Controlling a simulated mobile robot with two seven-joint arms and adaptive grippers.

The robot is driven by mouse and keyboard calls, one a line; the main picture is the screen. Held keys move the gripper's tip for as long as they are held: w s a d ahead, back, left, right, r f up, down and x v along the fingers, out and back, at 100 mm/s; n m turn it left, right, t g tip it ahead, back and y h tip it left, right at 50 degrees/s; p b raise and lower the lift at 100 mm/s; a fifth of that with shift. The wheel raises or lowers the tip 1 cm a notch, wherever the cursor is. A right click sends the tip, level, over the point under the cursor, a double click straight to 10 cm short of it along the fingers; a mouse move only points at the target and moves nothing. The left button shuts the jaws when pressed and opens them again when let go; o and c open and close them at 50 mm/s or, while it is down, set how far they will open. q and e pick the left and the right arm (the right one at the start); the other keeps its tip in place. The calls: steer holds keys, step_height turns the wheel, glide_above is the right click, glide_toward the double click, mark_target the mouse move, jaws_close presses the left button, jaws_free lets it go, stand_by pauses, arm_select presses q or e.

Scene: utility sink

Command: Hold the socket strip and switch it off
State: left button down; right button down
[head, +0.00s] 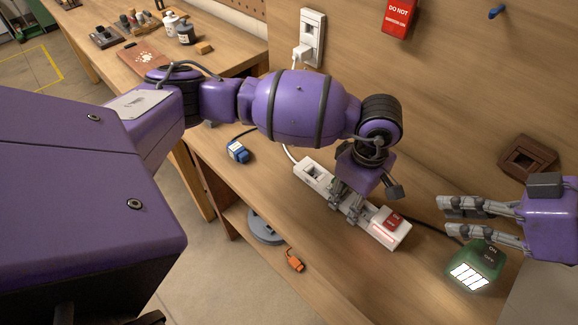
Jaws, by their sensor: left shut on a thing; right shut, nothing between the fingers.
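The white socket strip (312,176) lies diagonally on the wooden workbench. A red rocker switch (391,221) sits at its near right end, with a reddish glow beside it. My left gripper (344,208) reaches down onto the middle of the strip and is shut on it, hiding part of its sockets. My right gripper (446,216) is to the right of the strip, apart from the switch, shut with nothing between its fingers.
A blue plug (237,151) lies left. A wall socket (312,38) holds a white plug. A brown frame (527,157) is at the right. An orange item (294,260) lies below the bench top.

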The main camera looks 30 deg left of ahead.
mark_target(396, 225)
arm_select(q)
steer(key=shift+r, duration=0.1)
arm_select(e)
steer(key=shift+f, duration=0.1)
steer(key=x, duration=1)
arm_select(q)
steer(key=shift+w, duration=0.1)
arm_select(e)
steer(key=shift+s+f+t, duration=0.3)
steer(key=shift+f+t, duration=0.1)
steer(key=shift+t, duration=0.1)
steer(key=shift+s+n, duration=0.1)
steer(key=shift+n, duration=0.2)
